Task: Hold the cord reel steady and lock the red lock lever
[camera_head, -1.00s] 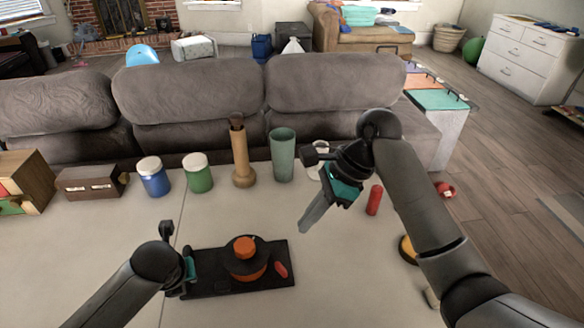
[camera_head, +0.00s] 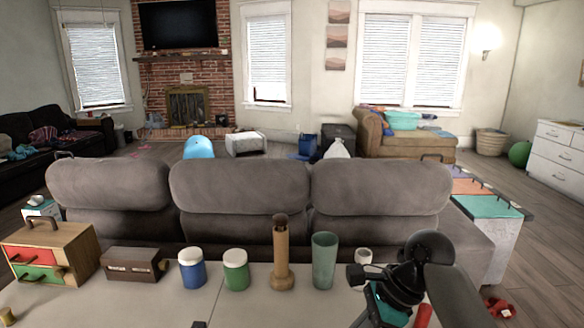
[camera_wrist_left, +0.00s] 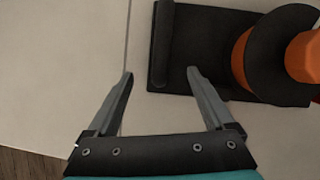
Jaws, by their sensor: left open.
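The cord reel has an orange drum (camera_wrist_left: 300,55) with a black disc around it, on a dark base plate (camera_wrist_left: 205,25). It is at the upper right of the left wrist view, partly cut off.
On the table stand a wooden drawer box (camera_head: 70,252), a brown box (camera_head: 132,264), a blue jar (camera_head: 192,270), a green jar (camera_head: 236,272), a wooden cylinder (camera_head: 282,258) and a green tumbler (camera_head: 323,262). A red cylinder (camera_head: 423,316) is beside my right gripper. A sofa (camera_head: 240,200) stands behind.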

